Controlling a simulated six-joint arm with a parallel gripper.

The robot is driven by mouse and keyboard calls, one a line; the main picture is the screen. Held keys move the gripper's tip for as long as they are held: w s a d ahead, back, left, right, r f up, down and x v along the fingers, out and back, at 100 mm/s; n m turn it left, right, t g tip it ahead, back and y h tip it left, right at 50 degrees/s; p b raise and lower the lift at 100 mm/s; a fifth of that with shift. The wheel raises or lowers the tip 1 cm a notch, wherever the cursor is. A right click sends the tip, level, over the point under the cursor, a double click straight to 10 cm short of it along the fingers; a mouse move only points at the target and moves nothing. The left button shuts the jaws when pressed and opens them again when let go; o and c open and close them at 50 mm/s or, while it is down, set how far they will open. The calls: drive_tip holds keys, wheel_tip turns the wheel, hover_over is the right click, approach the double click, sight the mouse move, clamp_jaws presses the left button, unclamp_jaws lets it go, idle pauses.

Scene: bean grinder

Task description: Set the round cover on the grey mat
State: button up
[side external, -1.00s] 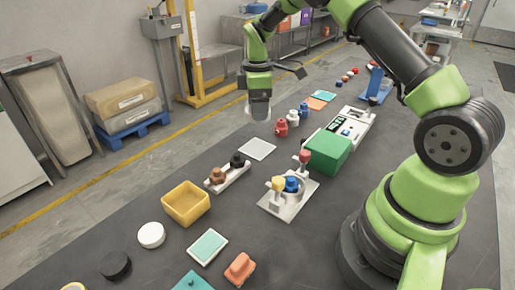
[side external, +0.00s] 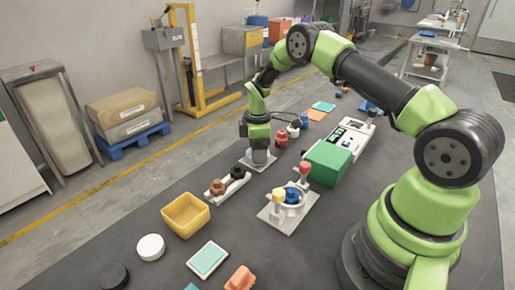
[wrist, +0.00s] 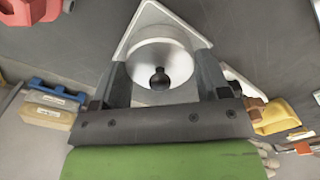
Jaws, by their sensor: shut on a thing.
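The round cover is pale and shiny with a black knob; it shows in the wrist view (wrist: 160,58) between my fingers, and its lower part shows in the side view (side external: 259,156). My gripper (side external: 258,146) is shut on the cover, with one finger on each side of it in the wrist view (wrist: 162,72). The grey mat (side external: 273,167) is a pale square under the cover; its corner shows in the wrist view (wrist: 149,15). The cover is over the mat, very low or touching; I cannot tell which. Much of the mat is hidden.
A tray with brown and black knobs (side external: 227,183) stands close in front of the mat. A red canister (side external: 281,139) is just behind it. A green box (side external: 327,162) and a white fixture with coloured knobs (side external: 288,210) are to the right. A yellow bin (side external: 186,215) is front left.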

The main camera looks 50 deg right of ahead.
drive_tip(key=o, duration=1)
drive_tip(key=shift+f, duration=0.1)
drive_tip(key=shift+c, duration=0.2)
